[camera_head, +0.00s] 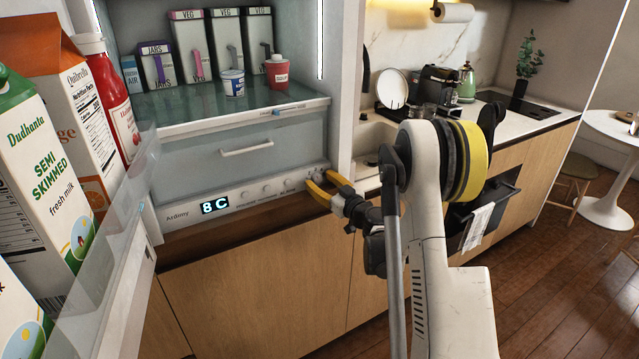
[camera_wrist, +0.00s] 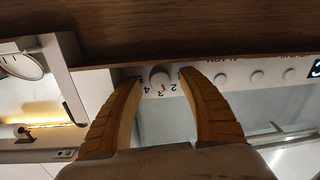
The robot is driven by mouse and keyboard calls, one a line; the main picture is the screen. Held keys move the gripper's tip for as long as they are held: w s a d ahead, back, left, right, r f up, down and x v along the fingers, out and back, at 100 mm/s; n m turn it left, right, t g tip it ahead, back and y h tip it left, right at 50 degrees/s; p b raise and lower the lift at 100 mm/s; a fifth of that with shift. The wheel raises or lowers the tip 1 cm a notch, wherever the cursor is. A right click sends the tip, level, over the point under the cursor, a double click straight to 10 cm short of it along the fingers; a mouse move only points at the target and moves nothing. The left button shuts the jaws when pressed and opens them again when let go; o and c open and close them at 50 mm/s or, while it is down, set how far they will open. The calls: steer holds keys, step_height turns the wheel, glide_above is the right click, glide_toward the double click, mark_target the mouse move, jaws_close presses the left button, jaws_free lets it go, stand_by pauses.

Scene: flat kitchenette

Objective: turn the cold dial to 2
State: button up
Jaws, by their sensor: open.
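The cold dial (camera_wrist: 160,77) is a small round pale knob on the fridge's control strip (camera_head: 245,199), with 2, 3 and 4 printed around it. The wrist view is upside down. A small red mark shows on the dial's side facing the 3. In the head view, my gripper (camera_head: 319,185) is at the strip's right end and mostly hides the dial. In the wrist view, my gripper (camera_wrist: 161,76) is open, with one yellow finger on each side of the dial. I see small gaps, but cannot tell whether either finger touches it.
The strip's display (camera_head: 215,205) reads 8 C, with several small round buttons beside it. A drawer (camera_head: 240,145) is above. The open fridge door at left holds a milk carton (camera_head: 45,170) and a red bottle (camera_head: 113,100). A wooden cabinet front (camera_head: 255,290) is below.

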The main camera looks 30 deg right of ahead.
steer(key=shift+w, duration=0.15)
jaws_close()
steer(key=n+b, duration=0.1)
steer(key=n, duration=0.3)
stand_by(0.3)
jaws_free()
